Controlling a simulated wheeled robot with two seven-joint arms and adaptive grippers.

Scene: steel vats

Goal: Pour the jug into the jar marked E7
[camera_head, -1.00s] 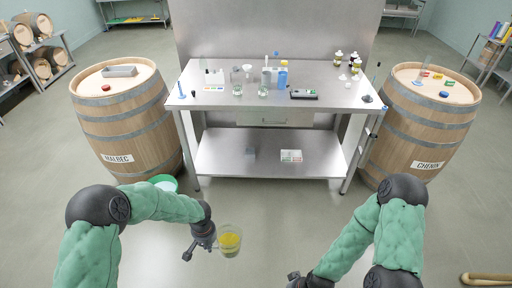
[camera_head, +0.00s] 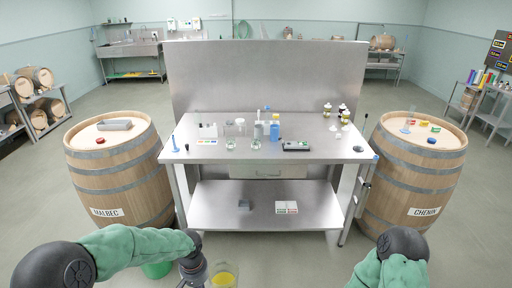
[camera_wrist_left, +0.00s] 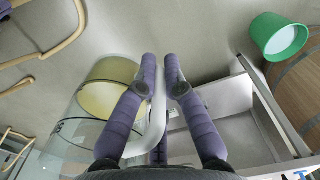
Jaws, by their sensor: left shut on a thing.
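The jug (camera_head: 222,277) is clear glass with yellow liquid in it, low in the head view and cut off by the bottom edge. My left gripper (camera_head: 195,270) is shut on its handle; in the left wrist view the two purple fingers (camera_wrist_left: 161,75) close on the pale handle, with the jug (camera_wrist_left: 100,95) to their left. The jug is in front of the steel table (camera_head: 340,150). Small clear glass vessels (camera_head: 230,143) stand on the tabletop; no E7 mark can be read. My right arm shows at lower right, but its gripper is out of the picture.
Barrels marked MALBEC (camera_head: 115,180) and CHENIN (camera_head: 412,170) flank the table. The tabletop also holds a blue bottle (camera_head: 275,132), a dark device (camera_head: 296,145) and dark bottles (camera_head: 342,112). A green bucket (camera_wrist_left: 280,38) stands on the floor by the left barrel.

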